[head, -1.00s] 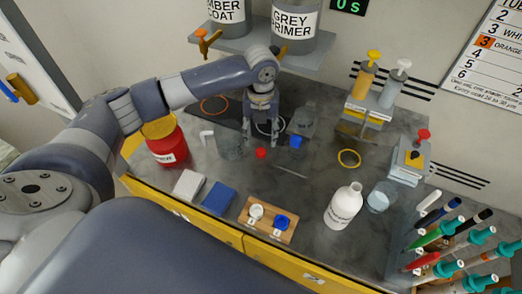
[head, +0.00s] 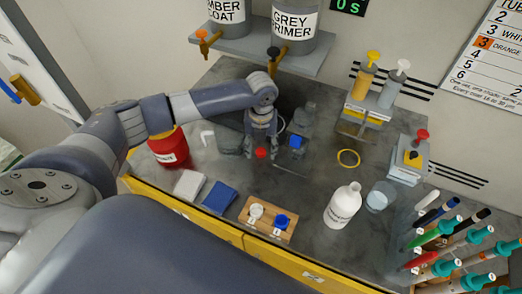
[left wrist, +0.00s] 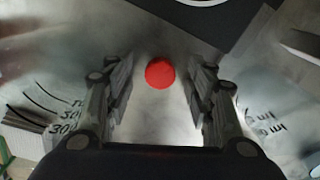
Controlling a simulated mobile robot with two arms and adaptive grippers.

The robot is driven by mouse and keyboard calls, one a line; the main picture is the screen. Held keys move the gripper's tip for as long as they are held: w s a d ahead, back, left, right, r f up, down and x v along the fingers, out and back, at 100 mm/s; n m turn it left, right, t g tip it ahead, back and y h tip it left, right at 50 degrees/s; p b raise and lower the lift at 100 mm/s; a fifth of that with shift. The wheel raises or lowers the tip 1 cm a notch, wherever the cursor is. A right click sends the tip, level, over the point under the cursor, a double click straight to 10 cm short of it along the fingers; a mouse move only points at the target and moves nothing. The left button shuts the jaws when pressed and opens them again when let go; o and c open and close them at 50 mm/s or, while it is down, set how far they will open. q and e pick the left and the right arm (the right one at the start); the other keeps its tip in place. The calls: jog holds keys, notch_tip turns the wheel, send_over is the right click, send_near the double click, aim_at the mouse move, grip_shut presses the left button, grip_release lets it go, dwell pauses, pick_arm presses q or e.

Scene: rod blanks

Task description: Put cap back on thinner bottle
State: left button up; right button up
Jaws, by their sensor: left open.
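The white bottle (head: 342,206) stands upright at the front right of the counter in the head view; its label is too small to read surely, and no cap shows on its neck. A small red round cap (head: 261,153) lies on the counter. My left gripper (head: 262,158) is above the red cap, open, with a finger on either side. In the left wrist view the red cap (left wrist: 160,73) shows between the open fingers, with bare counter around it. I cannot tell whether the fingers touch it. My right gripper is not in view.
Clear beakers stand close on both sides of my left gripper, the left one (head: 230,141) and one with a blue thing by it. A wooden block (head: 251,226) holds a white and a blue cap. Marker pens crowd the right. A yellow ring (head: 348,158) lies behind the bottle.

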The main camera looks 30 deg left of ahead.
aim_at(262, 152)
pick_arm(q)
jog(key=shift+c, duration=0.2)
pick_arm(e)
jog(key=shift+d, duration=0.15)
pick_arm(q)
jog(key=c, duration=0.8)
jog(key=shift+r, duration=0.1)
